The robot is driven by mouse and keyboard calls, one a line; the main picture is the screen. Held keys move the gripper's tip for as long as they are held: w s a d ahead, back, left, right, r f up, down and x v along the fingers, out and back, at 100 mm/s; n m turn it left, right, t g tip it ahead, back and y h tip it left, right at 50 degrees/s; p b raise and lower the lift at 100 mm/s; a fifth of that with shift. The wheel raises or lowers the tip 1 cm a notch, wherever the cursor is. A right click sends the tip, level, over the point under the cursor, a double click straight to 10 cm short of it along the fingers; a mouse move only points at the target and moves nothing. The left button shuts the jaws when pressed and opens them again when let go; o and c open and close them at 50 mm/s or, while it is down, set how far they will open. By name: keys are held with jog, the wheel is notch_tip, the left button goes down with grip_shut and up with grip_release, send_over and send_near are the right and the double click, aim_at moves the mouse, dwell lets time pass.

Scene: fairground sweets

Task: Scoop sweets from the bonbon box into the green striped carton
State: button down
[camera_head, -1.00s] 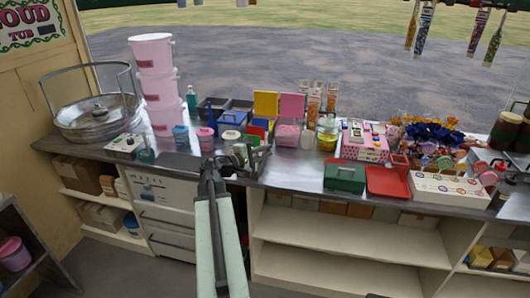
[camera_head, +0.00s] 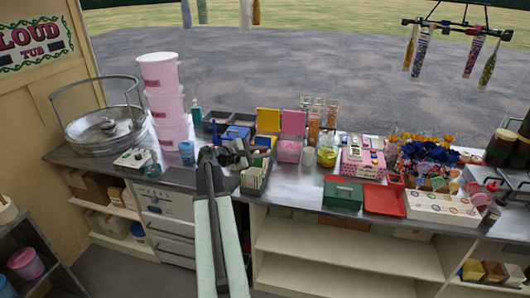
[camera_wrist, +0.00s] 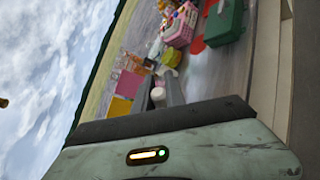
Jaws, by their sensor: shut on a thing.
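My gripper (camera_head: 236,157) is over the counter's front, left of centre. In the wrist view its grey fingers (camera_wrist: 161,94) are shut on a small pale, rounded thing (camera_wrist: 158,96), seen nearly end-on; I cannot tell its full shape. A small green-and-white striped carton or holder (camera_head: 253,178) is just right of and below the gripper, by the counter's front edge. A box with a raised pink lid (camera_head: 292,122) and pink contents (camera_head: 289,150) stands further right and back; it may be the bonbon box. The gripper is apart from it. The gripper and arm hide part of the counter.
A yellow-lidded box (camera_head: 268,119) stands beside the pink one. A white cup (camera_head: 308,156) and a yellow-green tub (camera_head: 327,156) are to the right. A green case (camera_head: 343,193) and red tray (camera_head: 385,198) lie near the front edge. Stacked pink buckets (camera_head: 163,100) stand left.

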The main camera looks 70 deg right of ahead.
jog(key=r, duration=0.1)
jog(key=w+d+r+n+p, duration=0.1)
jog(key=p, duration=0.1)
jog(key=shift+w+d+r+n+y, duration=0.15)
jog(key=shift+d+r+n+y, duration=0.15)
jog(key=shift+r+y, duration=0.1)
jog(key=w+d+r+n+g+y+p, duration=0.1)
jog(key=w+d+r+n+y+p, duration=0.1)
jog(key=w+d+r+n+p, duration=0.1)
jog(key=shift+w+d+r+n+g+y+p, duration=0.35)
jog(key=shift+w+d+n+p, duration=0.3)
jog(key=shift+d+p, duration=0.5)
jog(key=shift+f, duration=0.15)
